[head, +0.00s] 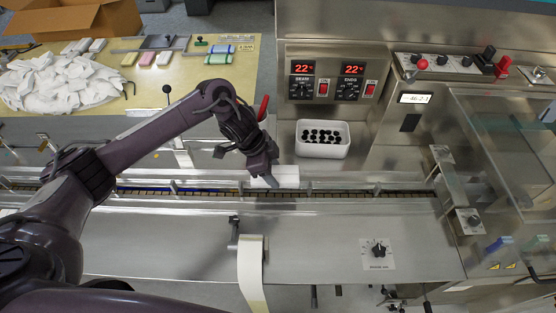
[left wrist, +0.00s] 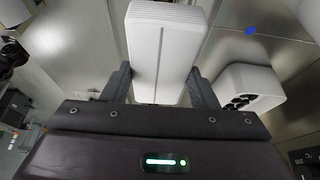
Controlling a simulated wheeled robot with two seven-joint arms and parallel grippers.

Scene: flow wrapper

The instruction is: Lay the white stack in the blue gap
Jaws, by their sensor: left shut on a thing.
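My left gripper (head: 268,180) is shut on a white stack (head: 286,174) just above the conveyor channel (head: 340,193). In the left wrist view the white stack (left wrist: 162,45) sits between the two fingers of the left gripper (left wrist: 158,88), with layered edges at its far end. A blue strip (head: 215,187) shows along the channel to the left of the gripper; the gripper and stack hide part of the channel, and I cannot tell exactly where the blue gap ends. Whether the stack touches the channel is unclear. My right gripper is not in view.
A white bin with dark round items (head: 322,139) stands behind the channel, below the red displays (head: 327,70). A rail (head: 350,187) runs along the channel. A clear-covered machine (head: 510,150) stands at the right.

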